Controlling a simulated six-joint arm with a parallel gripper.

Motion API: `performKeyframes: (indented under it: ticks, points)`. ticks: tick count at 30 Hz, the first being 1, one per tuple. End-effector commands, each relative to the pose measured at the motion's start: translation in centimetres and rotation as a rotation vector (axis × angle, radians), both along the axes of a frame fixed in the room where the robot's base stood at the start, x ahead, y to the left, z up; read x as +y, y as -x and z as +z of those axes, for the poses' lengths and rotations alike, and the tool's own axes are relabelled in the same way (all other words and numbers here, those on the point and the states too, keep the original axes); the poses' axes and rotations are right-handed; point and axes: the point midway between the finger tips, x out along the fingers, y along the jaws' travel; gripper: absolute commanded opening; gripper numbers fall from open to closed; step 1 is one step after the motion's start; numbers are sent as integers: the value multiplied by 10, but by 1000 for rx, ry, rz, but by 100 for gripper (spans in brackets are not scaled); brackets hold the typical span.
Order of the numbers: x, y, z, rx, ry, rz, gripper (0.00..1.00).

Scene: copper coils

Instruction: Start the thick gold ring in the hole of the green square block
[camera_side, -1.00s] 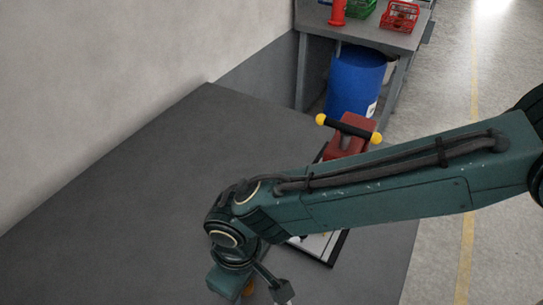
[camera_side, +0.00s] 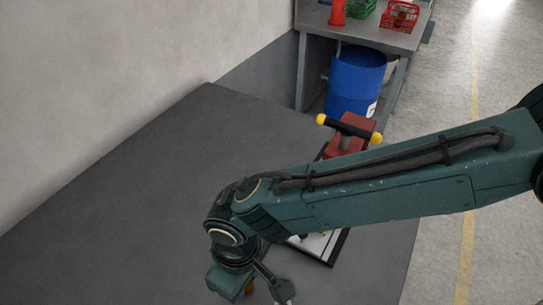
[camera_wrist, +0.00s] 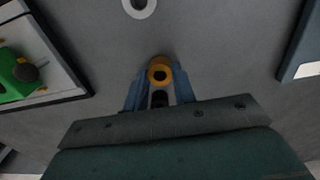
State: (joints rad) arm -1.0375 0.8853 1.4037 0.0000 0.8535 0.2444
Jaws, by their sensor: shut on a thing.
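The thick gold ring (camera_wrist: 160,65) is upright between the two blue fingers of my gripper (camera_wrist: 159,76) in the wrist view. The fingers are shut on it, and its dark centre faces the camera. In the side view a small orange-gold bit of the ring (camera_side: 250,287) shows beside my gripper, low in the picture. The green square block (camera_wrist: 10,75) is at the left edge of the wrist view, partly cut off, on a pale board. A dark round shape is at its right side; I cannot tell if it is the hole. My gripper is apart from the block, to its right.
The dark-rimmed pale board (camera_side: 333,246) lies on the grey table (camera_side: 130,200), partly behind my arm. A red object with a black, yellow-ended handle (camera_side: 348,128) stands behind it. A pale ring (camera_wrist: 139,6) lies ahead, and a blue-edged object (camera_wrist: 300,52) is at right.

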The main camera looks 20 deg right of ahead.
Motion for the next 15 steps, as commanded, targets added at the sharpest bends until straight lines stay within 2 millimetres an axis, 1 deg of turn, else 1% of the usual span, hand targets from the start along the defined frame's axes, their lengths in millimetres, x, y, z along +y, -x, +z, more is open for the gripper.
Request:
performKeyframes:
  ticks: [15]
  points:
    - [0, 0, 23, -1, -2, 0, 1]
